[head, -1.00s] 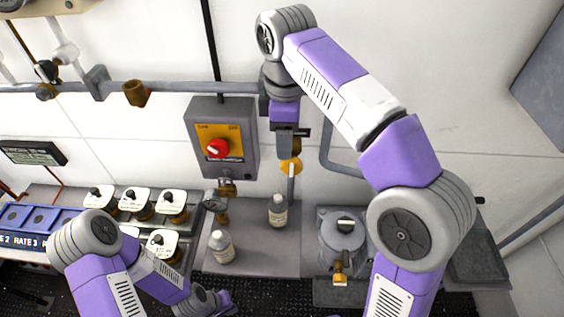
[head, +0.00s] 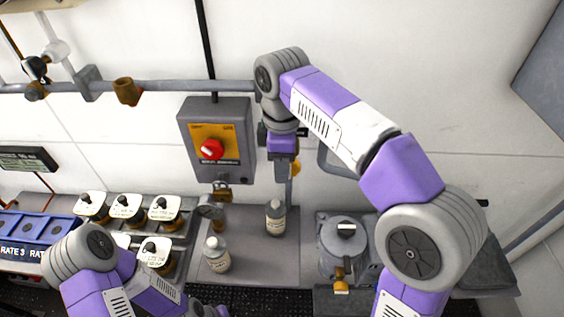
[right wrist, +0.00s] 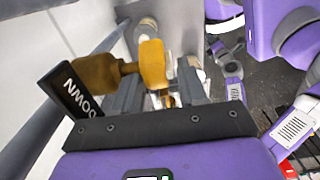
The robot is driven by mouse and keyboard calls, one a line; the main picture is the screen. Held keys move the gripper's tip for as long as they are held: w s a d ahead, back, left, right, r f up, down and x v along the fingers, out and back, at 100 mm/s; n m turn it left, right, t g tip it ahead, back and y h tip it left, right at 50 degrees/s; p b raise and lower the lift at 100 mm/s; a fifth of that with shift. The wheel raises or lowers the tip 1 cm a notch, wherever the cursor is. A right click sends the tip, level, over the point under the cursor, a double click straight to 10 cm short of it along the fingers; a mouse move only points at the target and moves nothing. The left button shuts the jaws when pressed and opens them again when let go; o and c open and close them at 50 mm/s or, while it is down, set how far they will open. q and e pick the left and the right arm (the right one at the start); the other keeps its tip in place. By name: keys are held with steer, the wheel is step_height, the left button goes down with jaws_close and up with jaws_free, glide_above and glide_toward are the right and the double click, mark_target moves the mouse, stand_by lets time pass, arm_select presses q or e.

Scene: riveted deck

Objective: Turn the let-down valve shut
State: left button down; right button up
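The let-down valve is brass with a flat yellow handle (right wrist: 152,64); a dark label ending in "DOWN" (right wrist: 72,93) is beside its body (right wrist: 98,74) in the right wrist view. My right gripper (right wrist: 158,90) has its two grey fingers apart, one on each side of the handle. I see gaps there, and contact cannot be made out. In the head view the right gripper (head: 283,172) points down below the wall pipe and hides most of the valve; a sliver of the yellow handle (head: 295,168) shows at its right. My left gripper (head: 208,311) is at the bottom edge, mostly cut off.
A grey switch box (head: 219,172) with a red knob is left of the right gripper. Two bottles (head: 276,217) (head: 216,254) stand on the shelf below. A grey pot (head: 342,248) is at the right; several labelled jars (head: 126,207) are at the left.

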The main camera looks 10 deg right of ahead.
steer(key=c, duration=0.7)
steer(key=shift+y, duration=0.3)
steer(key=shift+d+r+t+y+b, duration=0.1)
steer(key=shift+d+t+y+b, duration=0.25)
steer(key=shift+y, duration=0.55)
steer(key=t+y+b, duration=0.1)
steer(key=y+b, duration=0.1)
steer(key=shift+s+y, duration=0.1)
steer(key=shift+y, duration=0.2)
steer(key=y+b, duration=0.3)
steer(key=b, duration=0.1)
steer(key=d+t+y+b, duration=0.1)
steer(key=y+b, duration=0.1)
steer(key=b, duration=0.2)
steer(key=t+y+b, duration=0.1)
steer(key=y+b, duration=0.2)
steer(key=b, duration=0.1)
steer(key=shift+s+d+y, duration=0.15)
steer(key=shift+d+y, duration=0.1)
steer(key=shift+y, duration=0.05)
steer(key=shift+d+t+y+b, duration=0.1)
steer(key=shift+t+y+b, duration=0.15)
steer(key=shift+y+b, duration=0.4)
steer(key=shift+s+d+t+y, duration=0.1)
steer(key=shift+t+y, duration=0.3)
steer(key=shift+y, duration=0.75)
steer(key=shift+r, duration=0.1)
